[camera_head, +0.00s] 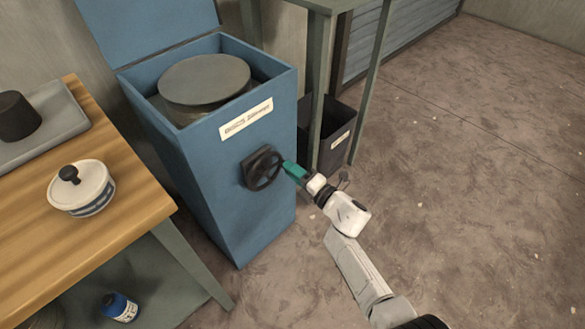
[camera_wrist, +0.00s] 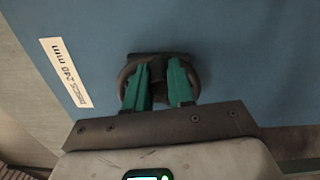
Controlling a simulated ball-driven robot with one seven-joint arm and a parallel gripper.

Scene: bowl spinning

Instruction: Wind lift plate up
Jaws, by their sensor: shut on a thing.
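A blue cabinet (camera_head: 240,215) stands open at the top with its lid raised. A round grey lift plate (camera_head: 204,80) sits in its opening, about level with the rim or a little above it. A dark handwheel (camera_head: 262,169) is mounted on the cabinet's front, and it also shows in the wrist view (camera_wrist: 127,75). My gripper (camera_head: 290,168) reaches the wheel's right side from the front. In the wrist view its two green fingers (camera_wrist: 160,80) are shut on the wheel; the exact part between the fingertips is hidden.
A wooden table (camera_head: 130,205) stands left, with a lidded white pot (camera_head: 82,188) and a grey tray (camera_head: 60,125) on it. A blue bottle (camera_head: 119,307) is below. A dark bin (camera_head: 335,130) stands behind my gripper. The floor at right is clear.

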